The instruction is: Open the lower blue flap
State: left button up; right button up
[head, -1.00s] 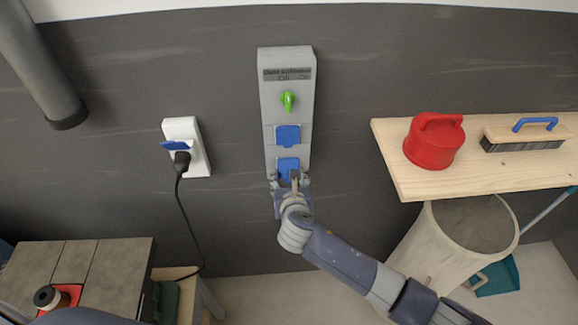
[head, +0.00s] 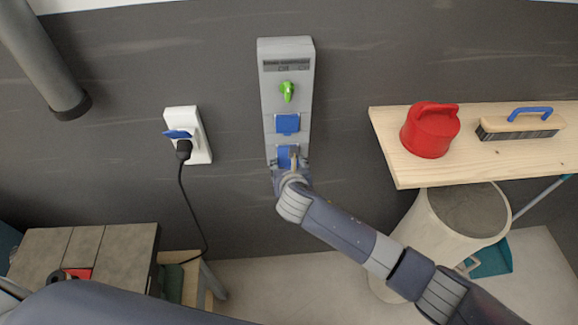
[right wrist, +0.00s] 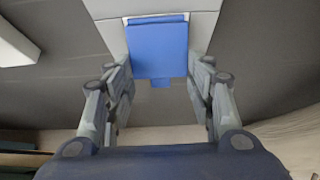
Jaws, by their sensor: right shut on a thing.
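A grey panel (head: 267,100) is fixed upright on the dark wall, with a green knob (head: 287,91) above two blue flaps. The upper blue flap (head: 287,123) looks closed. The lower blue flap (head: 284,154) is partly hidden by my right gripper (head: 291,165) in the head view. In the right wrist view the lower flap (right wrist: 158,48) lies between the two fingers of my right gripper (right wrist: 161,85), which is shut on its sides. The flap looks down against the panel; I cannot tell if it is slightly lifted. My left gripper is out of view.
A white socket (head: 196,125) with a black plug and cord (head: 185,200) is left of the panel. A wooden shelf (head: 400,165) at right holds a red container (head: 428,135) and a brush (head: 520,128). A pale bin (head: 425,230) stands below. A grey pipe (head: 45,60) hangs upper left.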

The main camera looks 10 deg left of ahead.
jog(key=o, duration=1.5)
jog(key=v, duration=1.2)
